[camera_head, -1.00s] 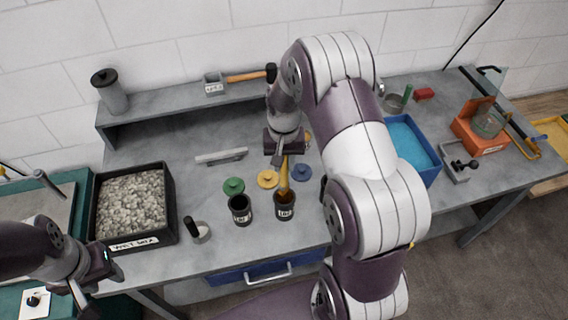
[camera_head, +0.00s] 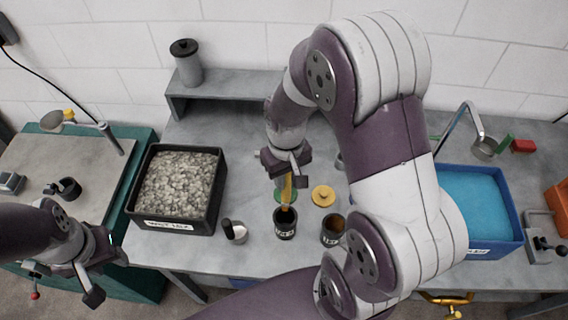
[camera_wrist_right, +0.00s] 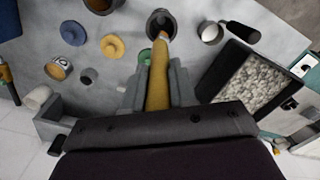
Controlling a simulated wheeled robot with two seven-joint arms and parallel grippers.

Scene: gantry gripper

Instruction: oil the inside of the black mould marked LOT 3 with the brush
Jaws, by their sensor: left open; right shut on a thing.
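My right gripper (camera_head: 288,180) is shut on the brush (camera_head: 287,192), which points down; it also shows in the right wrist view (camera_wrist_right: 158,85). Its tip is at the mouth of the left black mould (camera_head: 285,229), also seen in the right wrist view (camera_wrist_right: 160,20). I cannot tell how far in the tip is. A similar black pot (camera_head: 331,236) with amber inside stands just right of it. Both have pale labels too small to read surely. My left gripper (camera_head: 106,276) is open and empty at the lower left, away from the moulds.
A black bin (camera_head: 134,205) of grey mix stands left, with a black-handled scoop (camera_head: 237,233) beside the moulds. A yellow lid (camera_head: 323,195) and green lid (camera_wrist_right: 147,57) lie behind them. A blue tray (camera_head: 516,220) is right. My right arm hides the middle.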

